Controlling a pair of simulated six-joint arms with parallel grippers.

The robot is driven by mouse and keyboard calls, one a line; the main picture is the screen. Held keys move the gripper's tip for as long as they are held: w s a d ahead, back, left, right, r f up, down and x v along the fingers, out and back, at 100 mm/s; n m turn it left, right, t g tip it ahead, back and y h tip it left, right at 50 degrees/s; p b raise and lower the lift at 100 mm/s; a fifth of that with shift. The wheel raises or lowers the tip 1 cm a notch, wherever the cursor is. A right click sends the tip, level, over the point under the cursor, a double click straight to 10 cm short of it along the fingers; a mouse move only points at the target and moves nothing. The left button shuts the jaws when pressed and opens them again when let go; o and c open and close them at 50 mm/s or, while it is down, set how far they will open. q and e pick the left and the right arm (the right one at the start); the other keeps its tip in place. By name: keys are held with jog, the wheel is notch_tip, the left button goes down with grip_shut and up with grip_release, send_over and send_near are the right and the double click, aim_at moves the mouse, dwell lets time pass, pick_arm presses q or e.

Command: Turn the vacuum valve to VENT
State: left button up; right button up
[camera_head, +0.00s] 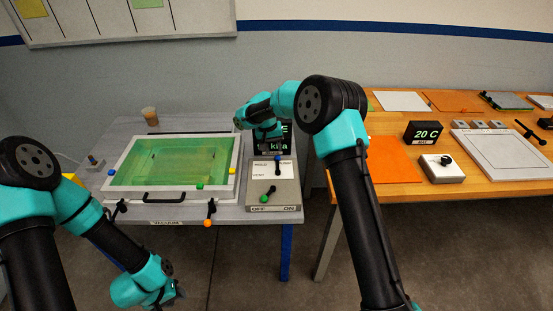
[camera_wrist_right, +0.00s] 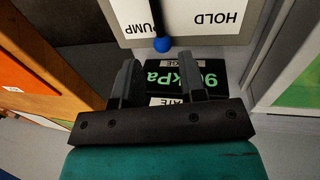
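The vacuum valve is a short black lever with a blue ball end (camera_head: 278,158) on the grey control box (camera_head: 288,196). In the head view it points away from me, near the PUMP label; VENT is printed at the left of its white plate. The right wrist view shows the blue ball (camera_wrist_right: 162,44) between the PUMP and HOLD labels, beyond the fingertips. My right gripper (camera_wrist_right: 164,75) is open and empty, over the kPa display (camera_wrist_right: 185,76) behind the valve, not touching the ball. My left gripper (camera_head: 172,296) hangs low in front of the table; its fingers are too unclear to read.
A lever with a green ball (camera_head: 264,198) sits by OFF/ON on the same box. Left of it is a clear-lidded bath (camera_head: 232,152) with a handle and clamps. A cup (camera_head: 150,116) stands behind. A wooden table (camera_head: 455,191) with a 20 C display (camera_head: 424,134) is right.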

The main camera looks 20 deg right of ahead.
aim_at(277, 161)
jog(key=f, duration=0.3)
jog(key=d+f, duration=0.1)
jog(key=f, duration=0.2)
jog(key=shift+s+d+f, duration=0.15)
jog(key=shift+f, duration=0.1)
jog(key=shift+c, duration=0.4)
grip_shut()
